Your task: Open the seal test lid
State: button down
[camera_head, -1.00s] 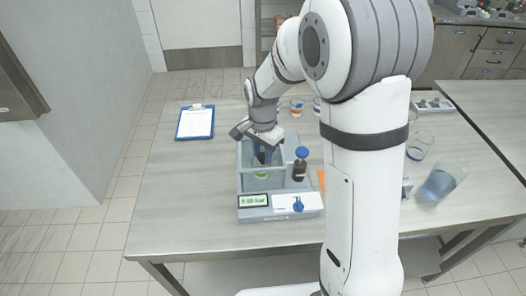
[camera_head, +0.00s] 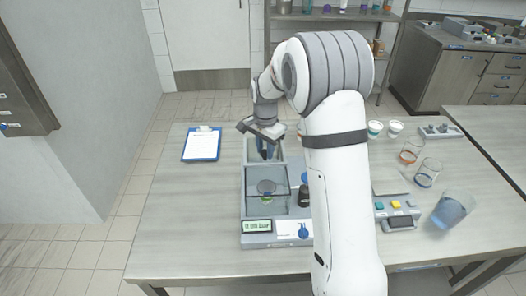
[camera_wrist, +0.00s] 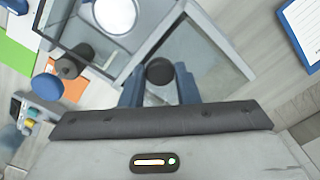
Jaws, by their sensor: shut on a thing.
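The seal tester is a grey device (camera_head: 270,240) with a clear-walled chamber (camera_head: 266,205), a small display and a label panel at its front. The clear lid (camera_wrist: 207,55) lies back beyond the chamber, which looks uncovered from above. My gripper (camera_head: 266,152) is at the lid, behind the chamber. In the wrist view its blue fingers (camera_wrist: 160,84) are shut on the lid's dark round knob (camera_wrist: 160,71).
A clipboard (camera_head: 202,144) lies at left. Beakers (camera_head: 428,172), a blue-liquid jug (camera_head: 452,208) and a button box (camera_head: 398,212) are at right. The table's left front is clear.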

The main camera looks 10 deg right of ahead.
jog(key=c, duration=1.1)
grip_release()
jog(key=shift+r, duration=0.15)
notch_tip(320, 180, up, 8)
jog(key=shift+f+b, duration=0.2)
jog(key=shift+b, duration=0.5)
jog(key=shift+s+d+r, duration=0.1)
jog(key=shift+s+r, duration=0.1)
jog(key=s+d+r+n+t, duration=0.1)
jog(key=s+d+r+n, duration=0.15)
jog(key=s, duration=0.55)
jog(key=s+d+r+n+t, duration=0.1)
jog(key=s+r+n, duration=0.25)
jog(key=s, duration=0.35)
jog(key=s+d+f+n+t, duration=0.1)
jog(key=s+n, duration=0.3)
jog(key=s, duration=1.1)
jog(key=shift+s+f, duration=0.35)
jog(key=shift+f, duration=0.15)
